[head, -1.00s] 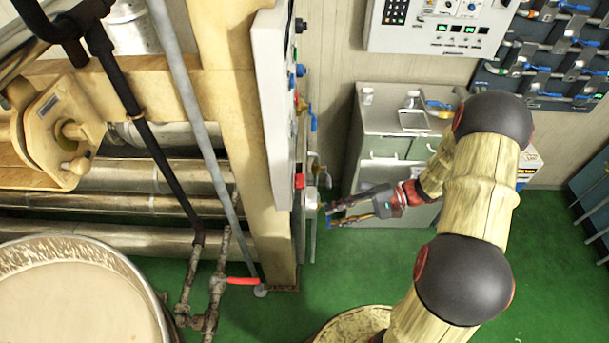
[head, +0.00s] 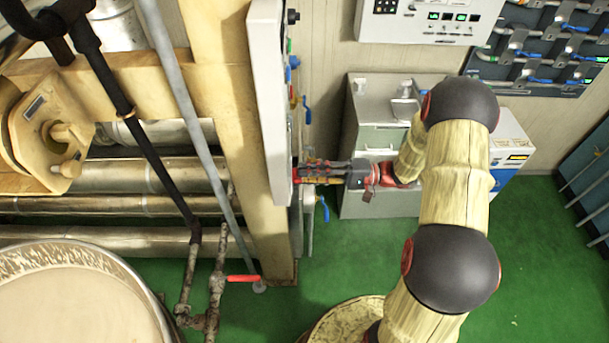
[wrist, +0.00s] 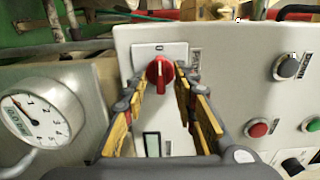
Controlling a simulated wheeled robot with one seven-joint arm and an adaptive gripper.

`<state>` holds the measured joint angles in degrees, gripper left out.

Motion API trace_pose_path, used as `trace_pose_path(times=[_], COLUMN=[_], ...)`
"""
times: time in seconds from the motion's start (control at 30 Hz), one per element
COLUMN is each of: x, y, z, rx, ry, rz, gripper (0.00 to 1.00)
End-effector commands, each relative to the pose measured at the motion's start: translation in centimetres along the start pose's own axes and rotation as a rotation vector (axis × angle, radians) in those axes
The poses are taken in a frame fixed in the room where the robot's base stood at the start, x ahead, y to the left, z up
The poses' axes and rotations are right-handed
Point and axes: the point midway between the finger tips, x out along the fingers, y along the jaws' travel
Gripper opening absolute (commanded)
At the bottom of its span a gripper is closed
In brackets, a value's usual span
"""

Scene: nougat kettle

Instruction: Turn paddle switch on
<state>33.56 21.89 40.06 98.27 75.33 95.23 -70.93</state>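The paddle switch is a red knob (wrist: 158,74) on a white plate on a grey control panel (wrist: 225,50), upper middle of the wrist view. Its handle stands about upright, under a "0" mark. My gripper (wrist: 162,70) is open, its yellow-padded fingers on either side of the red knob. I cannot tell whether either finger touches it. In the head view my gripper (head: 302,172) reaches left to the edge of the panel (head: 269,105), which is seen nearly edge-on, so the knob's face is hidden there.
In the wrist view a round gauge (wrist: 38,122) is at left; a black knob (wrist: 287,66), a red button (wrist: 257,129) and a green button (wrist: 312,124) are at right. In the head view, blue-handled valves (head: 307,110) stand beside the panel. Green floor (head: 545,260) is clear at right.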

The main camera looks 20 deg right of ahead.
Motion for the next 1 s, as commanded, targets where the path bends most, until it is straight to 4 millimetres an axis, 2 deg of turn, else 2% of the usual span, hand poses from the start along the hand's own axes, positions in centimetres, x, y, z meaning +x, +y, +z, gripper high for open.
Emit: trace_pose_path(times=[0.13, 0.43, 0.9, 1.0], x=[1.03, 1.21, 1.19, 1.19], y=[0.00, -0.02, -0.01, 0.00], z=[0.01, 0.01, 0.01, 0.02], rx=[0.000, 0.000, 0.001, 0.001], ry=[0.000, 0.000, 0.000, 0.000], rz=[0.000, 0.000, 0.001, 0.001], gripper=[0.28, 0.27, 0.01, 0.00])
